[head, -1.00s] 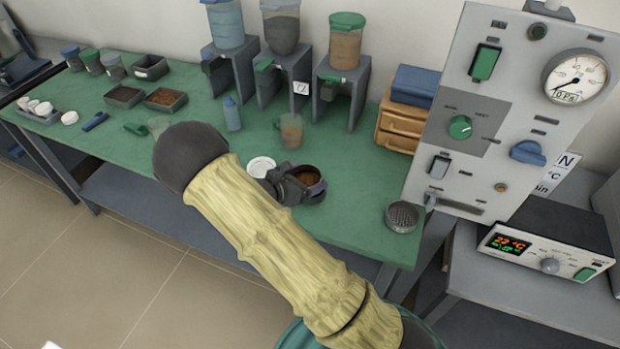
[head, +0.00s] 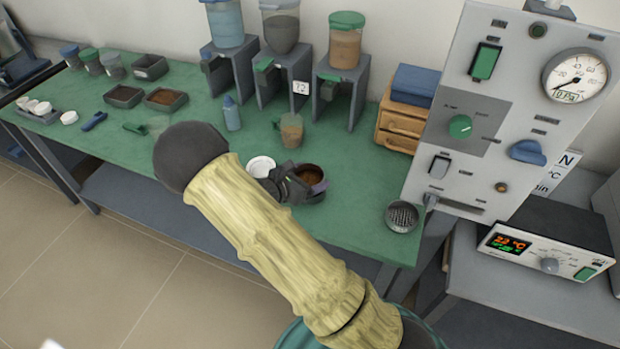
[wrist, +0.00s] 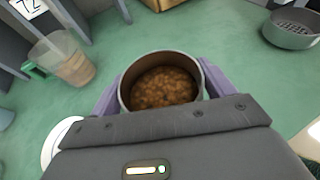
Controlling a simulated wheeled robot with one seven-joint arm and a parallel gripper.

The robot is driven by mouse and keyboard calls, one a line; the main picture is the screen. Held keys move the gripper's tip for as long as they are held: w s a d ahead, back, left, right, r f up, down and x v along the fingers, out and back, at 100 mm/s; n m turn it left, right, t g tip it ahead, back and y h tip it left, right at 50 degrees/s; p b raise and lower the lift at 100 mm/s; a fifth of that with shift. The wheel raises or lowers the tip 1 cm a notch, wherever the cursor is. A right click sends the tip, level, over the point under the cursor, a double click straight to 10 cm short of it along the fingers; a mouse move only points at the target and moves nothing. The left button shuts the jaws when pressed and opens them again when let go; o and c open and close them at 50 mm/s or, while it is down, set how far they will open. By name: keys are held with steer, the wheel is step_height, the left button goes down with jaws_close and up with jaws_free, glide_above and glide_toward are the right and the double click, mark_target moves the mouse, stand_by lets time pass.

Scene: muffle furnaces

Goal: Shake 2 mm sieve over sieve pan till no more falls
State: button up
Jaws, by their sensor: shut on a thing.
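My gripper (head: 298,185) is shut on a round grey metal vessel, which I take for the 2 mm sieve (head: 312,171). Its purple fingers grip the vessel's sides in the wrist view (wrist: 161,90). The vessel is upright and holds brown granules (wrist: 163,88). Its underside is hidden, so I cannot tell its mesh or whether the sieve pan is under it. A second round metal sieve (head: 402,216) with a visible perforated floor stands at the bench's front right, apart from my gripper; it also shows in the wrist view (wrist: 291,28).
A white dish (head: 261,166) lies just left of my gripper, and a beaker with brown contents (head: 291,130) stands behind it. Hoppers on stands (head: 341,55) line the back. A wooden drawer box (head: 398,128) is behind right. Green bench (head: 350,205) is clear between the sieves.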

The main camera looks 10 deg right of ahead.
steer(key=shift+a, duration=0.5)
steer(key=d, duration=0.3)
steer(key=shift+s+d+b, duration=0.1)
steer(key=shift+d+b, duration=0.05)
steer(key=shift+b, duration=0.25)
steer(key=shift+a, duration=0.4)
steer(key=shift+a+r+p, duration=0.15)
steer(key=shift+a+p, duration=0.4)
steer(key=shift+a, duration=0.65)
